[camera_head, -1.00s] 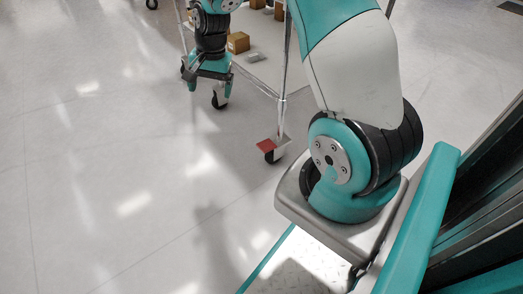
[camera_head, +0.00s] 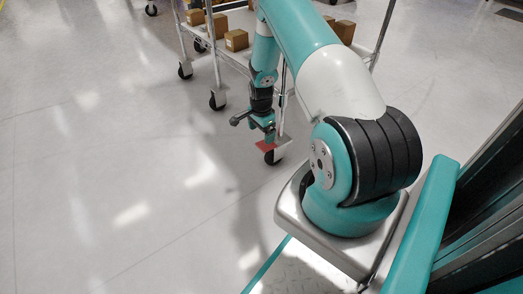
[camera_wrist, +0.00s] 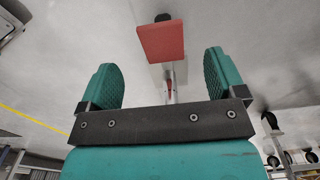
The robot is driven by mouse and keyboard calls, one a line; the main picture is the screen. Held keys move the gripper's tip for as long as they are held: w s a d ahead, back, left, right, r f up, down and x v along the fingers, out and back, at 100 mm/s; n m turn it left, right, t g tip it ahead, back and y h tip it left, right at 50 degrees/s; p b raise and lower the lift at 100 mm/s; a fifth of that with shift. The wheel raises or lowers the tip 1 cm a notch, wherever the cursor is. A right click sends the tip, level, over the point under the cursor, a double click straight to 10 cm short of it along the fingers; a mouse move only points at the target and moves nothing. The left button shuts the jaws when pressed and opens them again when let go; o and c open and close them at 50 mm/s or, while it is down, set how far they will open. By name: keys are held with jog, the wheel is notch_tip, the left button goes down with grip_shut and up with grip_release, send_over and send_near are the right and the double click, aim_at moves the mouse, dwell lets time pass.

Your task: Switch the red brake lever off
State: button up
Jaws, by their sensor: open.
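The red brake lever (camera_head: 265,146) is a flat red pedal on the near caster (camera_head: 272,158) of a wire cart. It also shows in the wrist view as a red plate (camera_wrist: 161,41) with a dark wheel behind it. My gripper (camera_head: 266,135) is close to the lever in the head view and partly covers it. In the wrist view my gripper (camera_wrist: 158,60) is open and empty, and the lever lies beyond the fingertips, roughly between them. I cannot tell whether the gripper touches it. The lever's exact tilt is not clear.
The cart's lower shelf (camera_head: 238,58) carries several cardboard boxes (camera_head: 236,40). A metal post (camera_head: 283,90) rises above the braked caster. Another caster (camera_head: 217,100) stands to the left. The floor (camera_head: 110,160) at left is clear.

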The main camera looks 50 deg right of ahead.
aim_at(261, 146)
notch_tip(261, 146, down, 7)
jog(key=b, duration=0.3)
jog(key=shift+f, duration=0.15)
